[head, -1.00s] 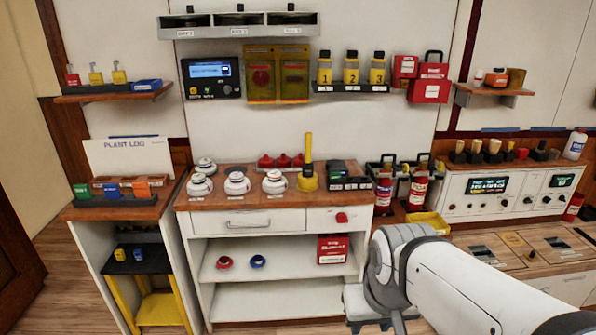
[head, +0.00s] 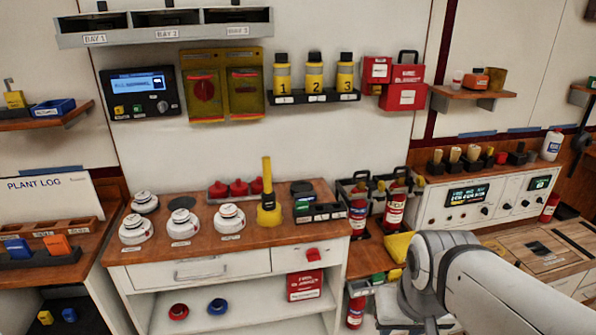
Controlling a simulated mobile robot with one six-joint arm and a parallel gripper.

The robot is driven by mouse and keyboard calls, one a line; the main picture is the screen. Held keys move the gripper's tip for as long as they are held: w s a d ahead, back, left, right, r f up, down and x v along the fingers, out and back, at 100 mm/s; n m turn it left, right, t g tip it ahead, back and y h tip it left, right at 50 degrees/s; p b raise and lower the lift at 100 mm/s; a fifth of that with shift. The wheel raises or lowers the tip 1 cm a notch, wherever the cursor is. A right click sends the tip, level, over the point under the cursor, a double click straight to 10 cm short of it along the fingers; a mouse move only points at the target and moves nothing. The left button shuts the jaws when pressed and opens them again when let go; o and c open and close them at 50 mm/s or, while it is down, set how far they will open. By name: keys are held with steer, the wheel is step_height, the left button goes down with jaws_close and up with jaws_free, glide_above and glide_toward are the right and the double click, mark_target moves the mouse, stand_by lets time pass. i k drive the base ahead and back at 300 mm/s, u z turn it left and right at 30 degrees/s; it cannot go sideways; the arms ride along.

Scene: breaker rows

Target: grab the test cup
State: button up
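A yellow tool with a wide, cup-like base and an upright handle (head: 268,204) stands on the right half of the wooden counter top; it looks like the test cup, though no label on it is readable. It is upright with nothing touching its handle. My arm comes in from the lower right, and its bent grey-white joint is right of the counter. My gripper's fingers are not visible, so whether they are open or shut is not shown. The arm is well apart from the yellow tool.
Several white detectors (head: 181,224) stand left of the yellow tool. Red domed pieces (head: 239,187) are behind it and a dark rack (head: 319,209) is to its right. Red extinguishers (head: 394,208) stand beside the counter. The counter's front edge by the tool is clear.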

mark_target(269, 211)
steer(key=z, duration=0.05)
steer(key=i, duration=1.3)
steer(key=u, duration=0.55)
steer(key=k, duration=0.8)
steer(key=u, duration=0.15)
steer(key=i, duration=0.85)
steer(key=z, duration=0.05)
